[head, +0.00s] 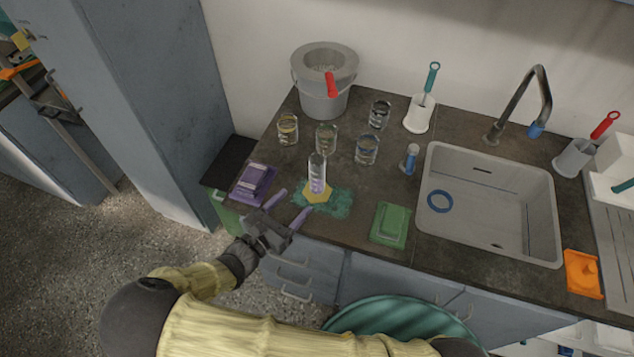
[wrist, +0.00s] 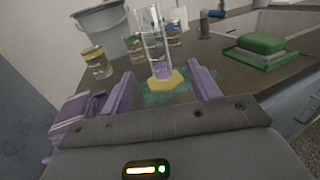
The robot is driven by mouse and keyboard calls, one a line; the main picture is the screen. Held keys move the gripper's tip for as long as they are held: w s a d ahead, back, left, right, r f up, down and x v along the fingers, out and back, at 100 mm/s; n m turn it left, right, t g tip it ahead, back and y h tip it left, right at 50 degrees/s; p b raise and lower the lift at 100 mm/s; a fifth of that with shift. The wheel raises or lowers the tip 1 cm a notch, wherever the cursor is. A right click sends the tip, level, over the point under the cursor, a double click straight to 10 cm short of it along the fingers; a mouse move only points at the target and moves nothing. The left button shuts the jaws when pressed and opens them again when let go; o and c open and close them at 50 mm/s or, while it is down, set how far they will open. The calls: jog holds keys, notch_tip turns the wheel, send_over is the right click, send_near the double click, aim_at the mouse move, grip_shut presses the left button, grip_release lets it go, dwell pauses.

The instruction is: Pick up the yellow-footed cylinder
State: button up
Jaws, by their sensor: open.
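The yellow-footed cylinder (head: 317,176) is a clear, upright measuring cylinder with purple liquid low inside and a yellow foot. It stands on a teal patch (head: 338,203) near the counter's front edge. In the wrist view the cylinder (wrist: 157,45) rises just beyond the fingers, roughly midway between them. My gripper (head: 292,204) is open, with its two purple fingers apart and pointing at the cylinder from the front left. In the wrist view my gripper (wrist: 162,88) shows nothing held between its fingers.
Several glass beakers (head: 327,138) stand close behind the cylinder, with a grey bucket (head: 322,104) at the back. A blue-handled item (head: 410,158) stands beside the sink (head: 490,215).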

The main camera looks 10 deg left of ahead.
aim_at(312, 180)
jog(key=x, duration=0.6)
jog(key=shift+p, duration=0.4)
jog(key=shift+w, duration=0.1)
jog(key=p+x, duration=0.1)
jog(key=x, duration=0.4)
jog(key=shift+w+a+r, duration=0.1)
jog(key=shift+w+a, duration=0.05)
jog(key=shift+a, duration=0.05)
jog(key=c, duration=1.2)
